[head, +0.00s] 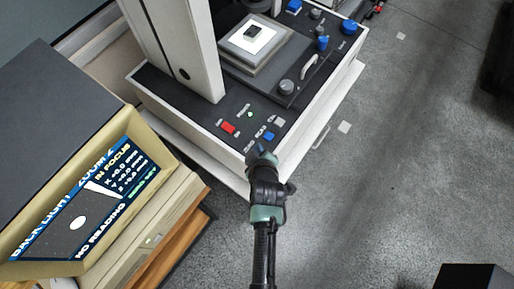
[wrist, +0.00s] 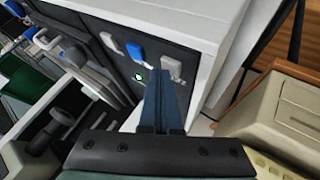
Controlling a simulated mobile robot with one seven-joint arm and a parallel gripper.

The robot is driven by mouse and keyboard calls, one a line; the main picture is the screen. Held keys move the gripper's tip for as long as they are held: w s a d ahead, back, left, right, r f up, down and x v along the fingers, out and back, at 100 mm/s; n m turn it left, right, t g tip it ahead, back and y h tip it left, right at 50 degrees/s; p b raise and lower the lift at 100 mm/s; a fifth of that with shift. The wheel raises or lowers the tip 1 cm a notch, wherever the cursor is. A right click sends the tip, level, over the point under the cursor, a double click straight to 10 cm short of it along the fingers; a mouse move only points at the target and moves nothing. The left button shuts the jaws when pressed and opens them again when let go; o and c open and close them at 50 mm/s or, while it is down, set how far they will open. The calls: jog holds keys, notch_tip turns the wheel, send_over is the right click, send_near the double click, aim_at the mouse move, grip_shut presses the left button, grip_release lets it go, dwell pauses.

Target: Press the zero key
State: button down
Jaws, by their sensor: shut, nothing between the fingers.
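The control panel (head: 255,105) on the machine's front carries a row of small keys. A blue key (head: 269,136) is in the row's middle, with a pale grey key (head: 281,122) beyond it; the labels are too small to read surely. In the wrist view the blue key (wrist: 137,52) stands between a pale key (wrist: 109,41) and a grey key (wrist: 171,67). My gripper (head: 260,149) is shut and empty at the panel's near corner. Its blue fingers (wrist: 162,76) end beside the grey key; I cannot tell whether they touch. The grey key is hidden in the head view.
A red switch (head: 229,127) and a lit green lamp (head: 250,114) are left of the keys. A handle (head: 309,67) and several knobs stand at the far right. A monitor (head: 152,157) at left reads "NO READING". The grey floor (head: 400,180) at right is open.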

jog(key=shift+r+p, duration=0.4)
jog(key=shift+r, duration=0.25)
notch_tip(320, 180, up, 5)
jog(key=p, duration=0.4)
dwell(0.8)
